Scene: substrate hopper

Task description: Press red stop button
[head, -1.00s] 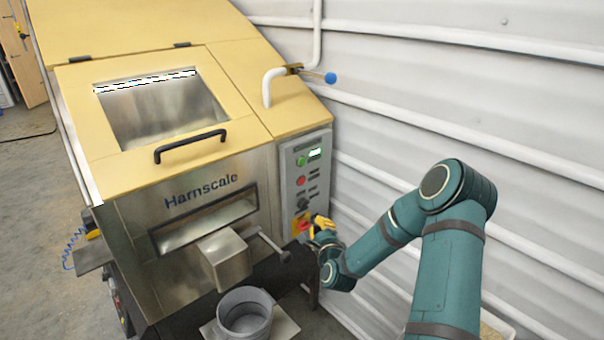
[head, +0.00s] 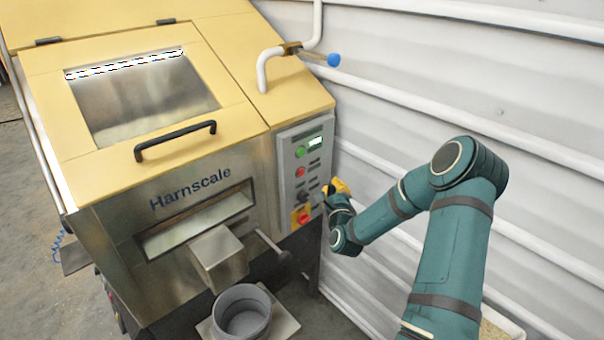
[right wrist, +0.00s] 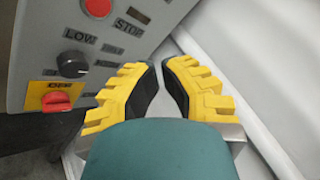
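The red stop button (head: 300,172) is on the grey control panel (head: 289,190) at the machine's right front, below a green button. In the right wrist view the red button (right wrist: 97,7) is at the top edge, beside a "STOP" label. My right gripper (head: 338,187) is just right of the panel, slightly lower than the red button and apart from it. My left gripper is not in view.
Below the button are a black knob (right wrist: 72,64) and a red rotary switch (right wrist: 57,102) on a yellow plate, marked "OFF". A black-knobbed lever (head: 270,243) sticks out left of the panel. A ribbed white wall (head: 440,90) stands close on the right.

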